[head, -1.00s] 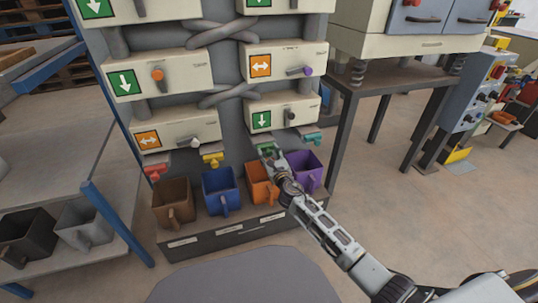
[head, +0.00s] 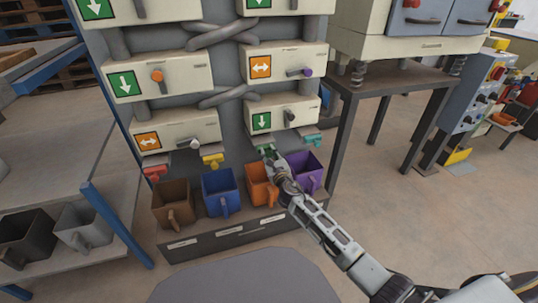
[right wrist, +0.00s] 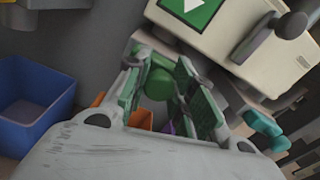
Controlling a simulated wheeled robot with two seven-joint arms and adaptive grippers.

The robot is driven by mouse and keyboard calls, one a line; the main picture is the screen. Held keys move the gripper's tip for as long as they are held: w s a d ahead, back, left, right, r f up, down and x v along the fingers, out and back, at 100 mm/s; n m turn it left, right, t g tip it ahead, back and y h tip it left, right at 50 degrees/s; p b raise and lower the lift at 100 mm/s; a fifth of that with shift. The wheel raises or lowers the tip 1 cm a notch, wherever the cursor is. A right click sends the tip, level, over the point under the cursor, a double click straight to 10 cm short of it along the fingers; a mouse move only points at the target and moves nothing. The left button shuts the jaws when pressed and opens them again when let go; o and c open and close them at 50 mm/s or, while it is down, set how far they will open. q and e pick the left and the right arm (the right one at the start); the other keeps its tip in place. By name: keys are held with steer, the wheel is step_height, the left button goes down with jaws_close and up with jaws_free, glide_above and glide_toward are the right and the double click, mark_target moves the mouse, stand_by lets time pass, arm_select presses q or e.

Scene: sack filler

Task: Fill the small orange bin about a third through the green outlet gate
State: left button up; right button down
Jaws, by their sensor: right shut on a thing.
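The small orange bin (head: 259,187) stands on the low dark shelf between the blue and purple bins, directly under the green outlet gate (head: 266,150). My right gripper (head: 272,158) is at the gate, partly over the bin's right side and opening. In the right wrist view the fingers (right wrist: 165,88) are closed around the green gate handle (right wrist: 158,82). A piece of the orange bin (right wrist: 140,118) shows between and beyond the fingers. The bin's contents cannot be made out, and no falling material is visible. My left gripper is not in view.
A brown bin (head: 173,203), a blue bin (head: 221,192) and a purple bin (head: 306,170) share the shelf. Red (head: 155,172), yellow (head: 212,160) and teal (head: 313,140) gates hang alongside. A blue-framed rack (head: 110,218) stands left. The floor at right is open.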

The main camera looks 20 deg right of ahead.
steer(key=shift+s+p, duration=0.6)
steer(key=shift+s, duration=0.65)
steer(key=c, duration=1.2)
jaws_free()
steer(key=shift+s+d, duration=0.15)
steer(key=shift+s, duration=2.85)
steer(key=shift+s+d, duration=0.1)
steer(key=shift+s, duration=2.85)
